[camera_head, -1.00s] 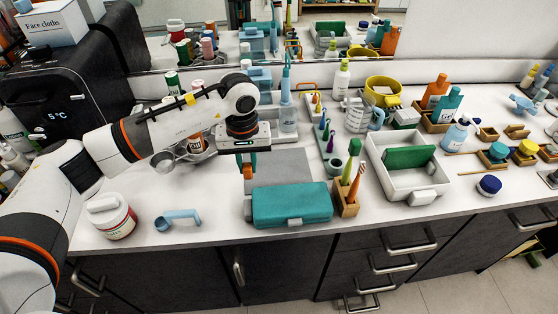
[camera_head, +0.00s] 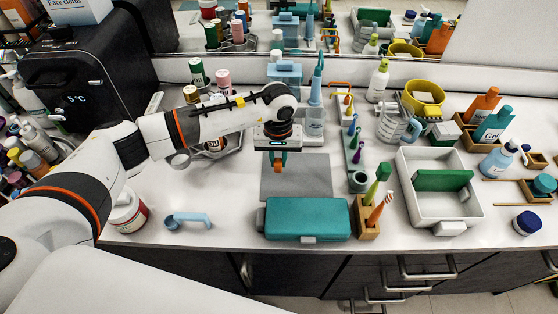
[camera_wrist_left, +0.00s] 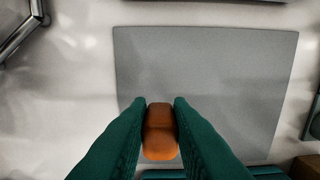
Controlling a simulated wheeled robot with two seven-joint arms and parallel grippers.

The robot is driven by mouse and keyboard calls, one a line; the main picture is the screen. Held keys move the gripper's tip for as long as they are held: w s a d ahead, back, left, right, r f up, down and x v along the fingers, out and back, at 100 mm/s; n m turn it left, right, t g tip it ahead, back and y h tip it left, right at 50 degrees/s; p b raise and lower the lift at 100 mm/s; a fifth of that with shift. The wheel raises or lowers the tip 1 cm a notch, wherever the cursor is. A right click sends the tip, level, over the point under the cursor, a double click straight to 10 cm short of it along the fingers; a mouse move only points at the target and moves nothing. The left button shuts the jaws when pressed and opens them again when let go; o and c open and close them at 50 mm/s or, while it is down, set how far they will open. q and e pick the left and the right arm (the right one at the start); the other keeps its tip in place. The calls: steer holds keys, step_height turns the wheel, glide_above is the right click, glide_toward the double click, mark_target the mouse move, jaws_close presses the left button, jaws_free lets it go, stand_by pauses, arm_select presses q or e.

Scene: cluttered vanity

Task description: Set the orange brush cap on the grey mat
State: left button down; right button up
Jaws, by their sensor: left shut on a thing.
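My left gripper (camera_head: 279,163) comes in from the left and points down over the back left part of the grey mat (camera_head: 310,180). It is shut on the orange brush cap (camera_wrist_left: 160,132), held between its dark green fingers in the left wrist view. The cap shows as a small orange patch below the gripper in the head view. The flat mat fills much of the left wrist view (camera_wrist_left: 215,75), and its visible surface is bare. Whether the cap touches the mat, I cannot tell. My right gripper is not in view.
A teal case (camera_head: 307,219) lies along the mat's front edge. A wooden holder (camera_head: 367,218) with brushes stands at front right, and a stand with small coloured items (camera_head: 352,145) is right of the mat. A light blue scoop-like item (camera_head: 188,220) lies left on clear counter.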

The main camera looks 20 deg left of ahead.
arm_select(q)
step_height(320, 180, down, 2)
steer(key=shift+f, duration=0.4)
steer(key=c, duration=1.3)
jaws_free()
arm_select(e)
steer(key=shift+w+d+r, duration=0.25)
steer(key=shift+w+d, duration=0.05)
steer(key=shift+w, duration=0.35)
